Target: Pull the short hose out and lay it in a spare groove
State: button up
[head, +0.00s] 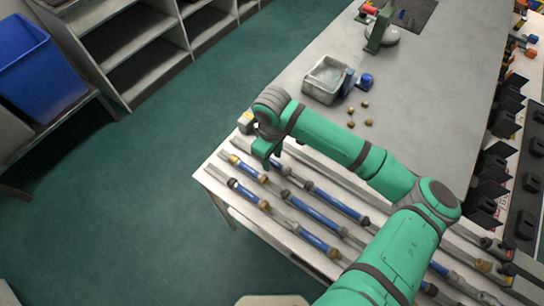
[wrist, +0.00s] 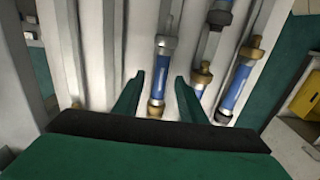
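Blue hoses with metal end fittings lie in the parallel grooves of a pale rack (head: 213,171) along the table's near edge. A short blue hose (head: 246,169) lies near the rack's left end, just below my gripper (head: 266,160). In the wrist view, my gripper (wrist: 160,77) is open, with one finger on each side of a short blue hose (wrist: 159,76). That hose has a silver fitting at its far end and a brass one at its near end. Nothing is gripped; the height gap is unclear. A bare groove (wrist: 99,60) shows to the left in the wrist view.
Other hoses (head: 319,213) lie close by in neighbouring grooves. A grey bin (head: 326,82), a blue object (head: 366,80) and several small brass pieces (head: 353,124) sit on the table behind the rack. Dark-backed equipment (head: 490,170) lines the right.

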notch_tip(320, 180, up, 11)
dwell(0.6)
